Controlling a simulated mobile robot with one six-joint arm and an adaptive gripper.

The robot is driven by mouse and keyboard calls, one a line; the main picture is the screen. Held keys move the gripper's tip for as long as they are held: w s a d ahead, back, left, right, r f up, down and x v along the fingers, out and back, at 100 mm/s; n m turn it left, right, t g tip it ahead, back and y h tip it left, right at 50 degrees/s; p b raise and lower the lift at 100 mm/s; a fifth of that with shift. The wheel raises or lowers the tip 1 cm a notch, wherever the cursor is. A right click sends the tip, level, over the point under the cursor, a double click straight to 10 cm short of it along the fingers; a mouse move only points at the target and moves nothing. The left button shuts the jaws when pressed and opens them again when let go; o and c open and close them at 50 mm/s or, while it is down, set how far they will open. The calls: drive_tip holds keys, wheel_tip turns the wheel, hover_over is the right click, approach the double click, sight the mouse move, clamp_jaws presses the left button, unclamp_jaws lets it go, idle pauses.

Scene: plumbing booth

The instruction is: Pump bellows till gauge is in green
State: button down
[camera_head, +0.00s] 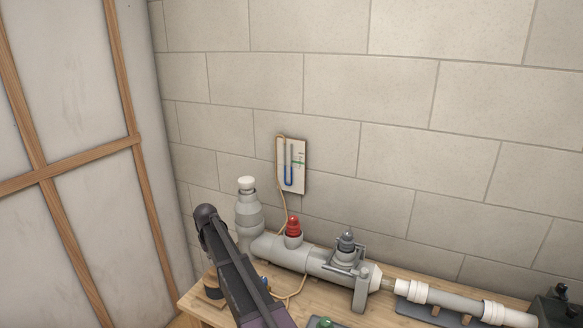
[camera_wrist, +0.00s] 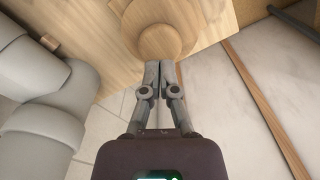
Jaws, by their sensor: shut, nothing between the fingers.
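The gauge (camera_head: 291,166) is a white board on the block wall with a U-shaped tube, blue liquid and a green mark. The liquid sits low in the tube; its top appears below the green mark, though it is small. In the wrist view my gripper (camera_wrist: 153,66) is shut and empty. Its fingertips are close to a round wooden knob (camera_wrist: 160,36), possibly part of the bellows; I cannot tell whether they touch. In the head view a small wooden piece with a dark band (camera_head: 212,288), maybe the bellows, is partly hidden behind my arm.
A grey pipe assembly (camera_head: 325,262) with a red cap (camera_head: 293,227) and a clamp lies along the wooden bench (camera_head: 195,304). A white-topped grey fitting (camera_head: 248,205) stands at its left end. A thin tan hose runs to the gauge. A wood-framed wall (camera_head: 75,170) is on the left.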

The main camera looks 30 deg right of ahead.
sight(214, 269)
drive_tip(key=shift+f, duration=0.15)
idle(0.5)
drive_tip(key=shift+f+b, duration=2.35)
drive_tip(key=shift+b, duration=0.15)
drive_tip(key=shift+r+p, duration=2.55)
drive_tip(key=shift+f, duration=0.2)
drive_tip(key=shift+f+b, duration=2.3)
drive_tip(key=shift+b, duration=0.25)
drive_tip(key=shift+r+p, duration=2.45)
drive_tip(key=shift+p, duration=0.1)
drive_tip(key=shift+f, duration=0.15)
